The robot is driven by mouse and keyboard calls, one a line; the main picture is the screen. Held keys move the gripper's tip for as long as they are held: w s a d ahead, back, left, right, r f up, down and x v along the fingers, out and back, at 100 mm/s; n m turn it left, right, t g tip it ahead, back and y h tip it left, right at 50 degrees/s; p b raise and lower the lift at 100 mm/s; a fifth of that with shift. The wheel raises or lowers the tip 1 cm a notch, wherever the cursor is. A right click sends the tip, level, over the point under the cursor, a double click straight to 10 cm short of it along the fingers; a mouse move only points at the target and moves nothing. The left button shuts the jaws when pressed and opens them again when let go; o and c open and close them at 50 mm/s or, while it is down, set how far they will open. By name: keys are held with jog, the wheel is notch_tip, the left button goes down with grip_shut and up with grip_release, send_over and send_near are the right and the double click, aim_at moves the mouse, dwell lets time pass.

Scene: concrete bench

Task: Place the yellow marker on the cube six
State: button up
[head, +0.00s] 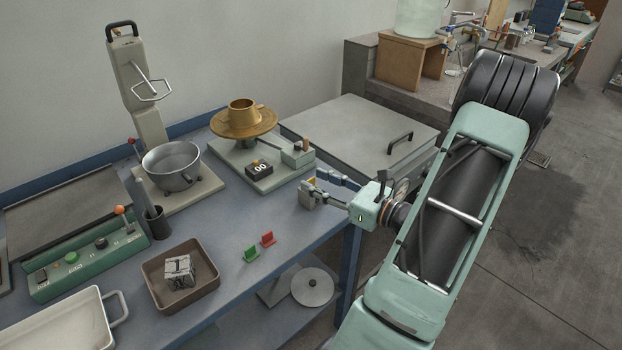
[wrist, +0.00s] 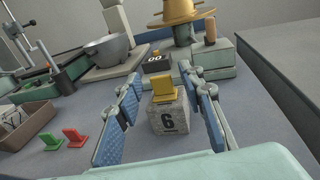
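In the wrist view a grey speckled cube (wrist: 168,119) bears a black 6 on its near face. The yellow marker (wrist: 164,88), a small upright plate on a foot, sits on top of this cube. My gripper (wrist: 162,76) is open, with one blue-padded finger at each side of the cube and marker and a visible gap on both sides. In the head view my gripper (head: 322,187) is low over the right end of the bench. There its fingers mostly hide the cube and marker, with only a bit of yellow showing.
A green marker (head: 251,254) and a red marker (head: 268,238) stand on the blue bench. A brown tray (head: 150,267) holds a marked grey block (head: 179,270). Behind my gripper are a black 00 display (head: 259,168) and a scale with a brass pan (head: 243,123).

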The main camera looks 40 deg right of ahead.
jog(key=v, duration=0.9)
jog(key=shift+s, duration=0.25)
